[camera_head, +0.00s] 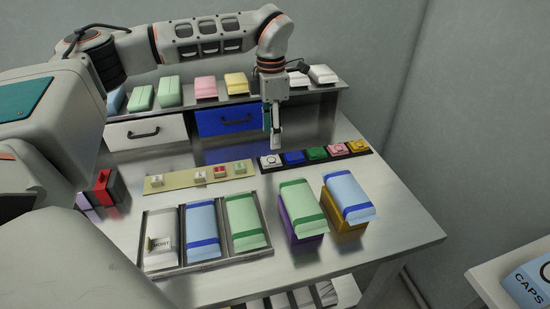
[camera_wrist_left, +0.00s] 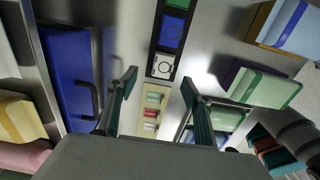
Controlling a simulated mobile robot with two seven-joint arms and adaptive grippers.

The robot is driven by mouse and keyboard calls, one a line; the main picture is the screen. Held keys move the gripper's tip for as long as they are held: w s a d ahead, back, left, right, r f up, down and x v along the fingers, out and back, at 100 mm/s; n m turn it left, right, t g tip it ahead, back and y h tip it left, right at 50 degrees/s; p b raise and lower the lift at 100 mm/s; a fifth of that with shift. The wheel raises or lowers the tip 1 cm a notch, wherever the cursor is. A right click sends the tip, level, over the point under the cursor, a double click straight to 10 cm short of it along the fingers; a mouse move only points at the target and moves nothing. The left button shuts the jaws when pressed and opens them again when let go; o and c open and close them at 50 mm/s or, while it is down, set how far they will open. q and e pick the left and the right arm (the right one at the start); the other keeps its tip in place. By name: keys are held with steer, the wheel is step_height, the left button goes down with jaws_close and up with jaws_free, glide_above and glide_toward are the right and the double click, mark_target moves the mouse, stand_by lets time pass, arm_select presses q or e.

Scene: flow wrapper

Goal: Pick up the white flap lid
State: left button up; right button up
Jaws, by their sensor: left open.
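The white flap lid (camera_head: 269,160), marked with a dark ring, sits at the left end of a dark strip (camera_head: 314,155) on the metal table. It also shows in the left wrist view (camera_wrist_left: 162,67), at the lower end of the strip. My left gripper (camera_head: 274,139) points down just above and behind the white lid in the head view. In the left wrist view the fingers (camera_wrist_left: 159,82) are spread wide, with the lid between and beyond their tips. The gripper is open and empty, apart from the lid. My right gripper is not in view.
Blue, green, pink and yellow lids (camera_head: 357,146) share the strip. A pale board (camera_head: 198,178) with small blocks lies to its left. In front are a three-part tray (camera_head: 147,211) of packs and two stacks of packs (camera_head: 301,207). Drawers (camera_head: 229,121) stand behind.

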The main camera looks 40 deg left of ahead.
mark_target(273, 159)
arm_select(q)
steer(key=shift+f, duration=0.4)
steer(key=shift+s+f, duration=0.2)
steer(key=shift+f, duration=0.55)
steer(key=f, duration=0.1)
steer(key=f+b, duration=0.1)
steer(key=f, duration=0.3)
steer(key=shift+d+b, duration=0.3)
steer(key=shift+b, duration=0.1)
steer(key=shift+w+f, duration=0.1)
steer(key=shift+f, duration=0.1)
steer(key=shift+r, duration=0.1)
steer(key=c, duration=0.8)
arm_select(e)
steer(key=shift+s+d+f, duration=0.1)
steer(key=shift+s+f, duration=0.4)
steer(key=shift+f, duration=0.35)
